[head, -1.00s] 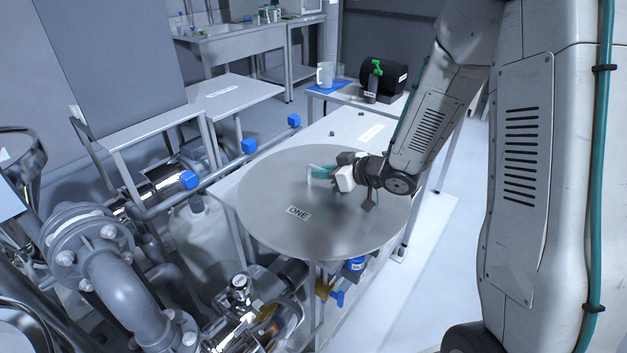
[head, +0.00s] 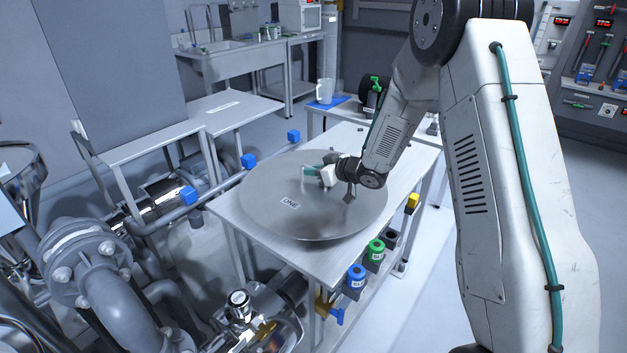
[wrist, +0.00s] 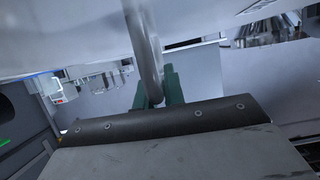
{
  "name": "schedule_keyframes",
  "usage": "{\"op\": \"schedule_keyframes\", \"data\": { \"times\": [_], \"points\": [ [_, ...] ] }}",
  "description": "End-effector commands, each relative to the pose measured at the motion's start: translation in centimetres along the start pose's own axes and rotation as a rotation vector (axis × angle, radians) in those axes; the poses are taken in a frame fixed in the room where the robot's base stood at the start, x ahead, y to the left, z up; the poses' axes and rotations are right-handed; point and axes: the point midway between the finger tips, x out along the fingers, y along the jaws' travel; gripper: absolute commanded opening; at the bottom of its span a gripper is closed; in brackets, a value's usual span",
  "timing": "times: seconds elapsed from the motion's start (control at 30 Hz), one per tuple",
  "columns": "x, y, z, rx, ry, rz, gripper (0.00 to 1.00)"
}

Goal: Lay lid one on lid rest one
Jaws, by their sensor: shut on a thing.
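Lid one is a large round grey metal disc (head: 285,215) with a label reading ONE. In the head view it lies level, at or just above a light metal table (head: 352,243); I cannot tell whether it touches. My gripper (head: 312,172) is at the lid's middle, shut on its handle. In the wrist view the green fingers (wrist: 160,88) close around the grey handle bar (wrist: 145,50). No lid rest marking is visible; the lid may cover it.
Blue-handled valves (head: 248,161) and pipes run along the left of the table. Blue (head: 357,276), green (head: 376,249) and yellow (head: 412,202) items sit at its right edge. A side table behind holds a clear jug (head: 325,91). The floor at right is clear.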

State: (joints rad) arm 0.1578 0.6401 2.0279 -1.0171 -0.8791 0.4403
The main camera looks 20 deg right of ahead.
Motion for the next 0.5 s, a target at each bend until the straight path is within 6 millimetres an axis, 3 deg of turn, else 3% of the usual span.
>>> {"op": "schedule_keyframes", "data": {
  "times": [0.17, 0.5],
  "points": [
    [0.6, 0.3, 0.1, 0.000, 0.002, 0.000, 0.00],
    [1.7, 0.3, 3.0, -0.001, 0.002, 0.000, 0.00]
  ]
}}
